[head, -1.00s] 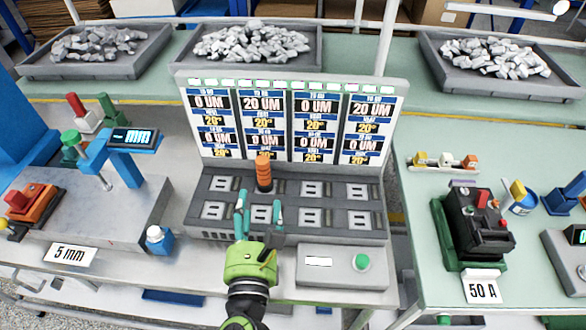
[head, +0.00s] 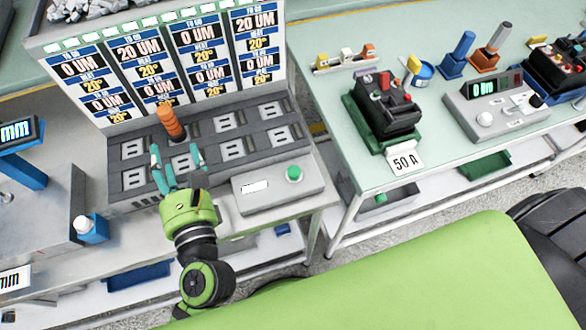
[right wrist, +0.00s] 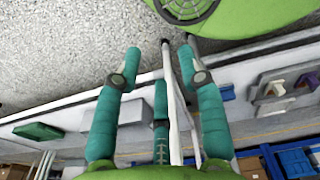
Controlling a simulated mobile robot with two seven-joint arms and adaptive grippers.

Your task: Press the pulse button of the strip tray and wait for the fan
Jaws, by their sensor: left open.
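The strip tray (head: 222,145) is a dark grey block with two rows of slots. An orange-handled piece (head: 171,124) stands upright in its back row. A grey box (head: 252,196) with a round green button (head: 293,173) and a white label sits at its front right. My left gripper (head: 177,162) is open, over the tray's front row and left of the green button, apart from it. I cannot make out a fan. My right gripper (right wrist: 160,55) shows in the right wrist view with its teal fingers spread and nothing between them, above the floor.
Behind the tray stands a panel (head: 164,62) reading 0 UM and 20 UM. Across a gap, the right bench holds a black device (head: 388,108), a 50 A card (head: 405,162) and a grey meter (head: 493,101).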

